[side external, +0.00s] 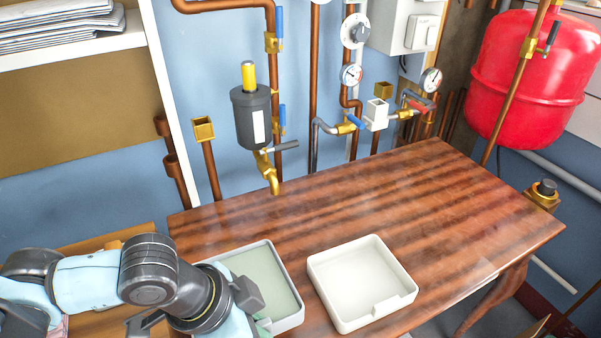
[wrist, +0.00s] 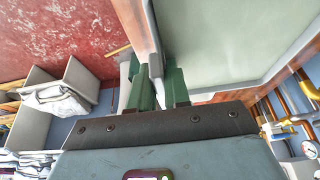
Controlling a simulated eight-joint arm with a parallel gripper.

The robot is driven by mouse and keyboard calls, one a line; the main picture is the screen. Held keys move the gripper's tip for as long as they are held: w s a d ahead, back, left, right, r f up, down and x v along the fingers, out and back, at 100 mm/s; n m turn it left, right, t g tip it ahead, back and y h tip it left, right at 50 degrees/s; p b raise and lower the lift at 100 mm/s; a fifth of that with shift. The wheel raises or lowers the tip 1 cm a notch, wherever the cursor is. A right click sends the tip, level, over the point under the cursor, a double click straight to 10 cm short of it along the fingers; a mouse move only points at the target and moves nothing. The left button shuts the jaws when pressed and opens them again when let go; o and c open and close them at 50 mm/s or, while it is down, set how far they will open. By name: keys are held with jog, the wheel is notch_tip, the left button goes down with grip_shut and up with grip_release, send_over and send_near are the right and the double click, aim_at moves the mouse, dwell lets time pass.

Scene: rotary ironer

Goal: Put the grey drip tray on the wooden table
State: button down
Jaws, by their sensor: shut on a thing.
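The grey drip tray (side external: 265,277) is a shallow square tray with a pale greenish inside, at the front left of the wooden table (side external: 350,215) in the side view. My gripper (side external: 262,324) is shut on its near wall. In the wrist view, the green fingers of my gripper (wrist: 158,78) stand on either side of the wall of the drip tray (wrist: 225,40), which fills the upper right. The tray looks empty and roughly level. Its near left corner is hidden by my arm. I cannot tell whether its underside touches the tabletop.
A white square tray (side external: 362,281) stands on the table just right of the grey one. A dark grey cylinder with a yellow top (side external: 251,115) and a brass spout (side external: 269,176) sit above the table's back left. The tabletop behind and right is clear.

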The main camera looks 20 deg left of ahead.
jog(key=shift+f, duration=3.4)
jog(key=shift+f, duration=0.15)
jog(key=c, duration=1.1)
grip_release()
jog(key=shift+v, duration=6.1)
jog(key=w+a+r+n+t+y, duration=0.1)
jog(key=w+a+n, duration=0.3)
jog(key=a, duration=0.9)
jog(key=w+a+r+n+t+y, duration=0.2)
jog(key=w+a+r+n, duration=0.2)
jog(key=a, duration=0.9)
jog(key=shift+w+n+t, duration=0.4)
jog(key=shift+w+n, duration=0.1)
jog(key=shift+w, duration=0.1)
